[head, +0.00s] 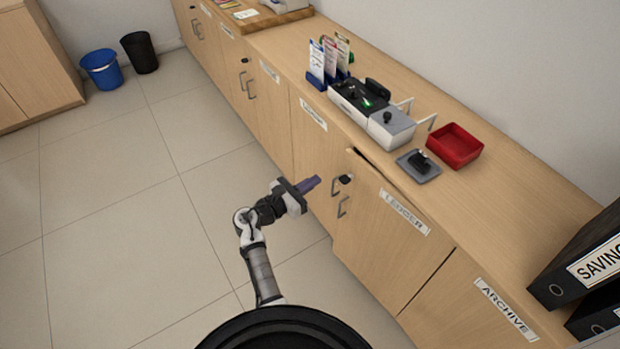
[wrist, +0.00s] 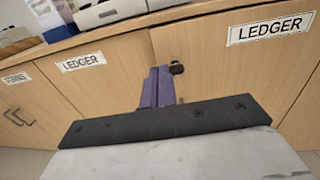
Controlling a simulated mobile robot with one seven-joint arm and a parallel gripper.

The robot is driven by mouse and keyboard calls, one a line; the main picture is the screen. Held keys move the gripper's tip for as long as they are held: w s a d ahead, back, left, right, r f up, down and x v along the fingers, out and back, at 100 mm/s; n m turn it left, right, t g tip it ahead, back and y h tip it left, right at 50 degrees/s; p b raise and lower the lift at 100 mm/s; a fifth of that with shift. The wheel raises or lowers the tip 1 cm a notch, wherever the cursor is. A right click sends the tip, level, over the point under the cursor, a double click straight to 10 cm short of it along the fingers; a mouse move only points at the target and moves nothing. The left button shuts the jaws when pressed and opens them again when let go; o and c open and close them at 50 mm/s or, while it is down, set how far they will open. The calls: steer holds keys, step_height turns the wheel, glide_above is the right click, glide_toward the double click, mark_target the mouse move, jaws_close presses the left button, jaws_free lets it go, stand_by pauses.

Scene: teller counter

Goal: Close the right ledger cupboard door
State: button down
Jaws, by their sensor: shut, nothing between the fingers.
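The right ledger cupboard door (head: 390,240) is light wood with a LEDGER label and a bar handle (head: 343,207). It stands slightly ajar, with a dark gap along its top near its left edge. In the wrist view the door (wrist: 225,75) fills the right side. The left ledger door (head: 312,150) looks flush. My gripper (head: 312,184) is shut and empty, its purple fingers pointing at the cupboard front near the handles. In the wrist view the fingers (wrist: 157,88) overlap the seam between the doors; I cannot tell if they touch.
A black knob (head: 346,179) sits near the door's upper left corner. The counter above holds a card device (head: 390,126), a red tray (head: 455,146) and a leaflet stand (head: 329,72). Black binders (head: 585,258) stand at the right.

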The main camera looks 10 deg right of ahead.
mark_target(348, 159)
steer(key=p+x, duration=0.1)
steer(key=x, duration=0.9)
steer(key=shift+w+d+p, duration=0.2)
steer(key=shift+d+p, duration=0.05)
steer(key=shift+p, duration=0.15)
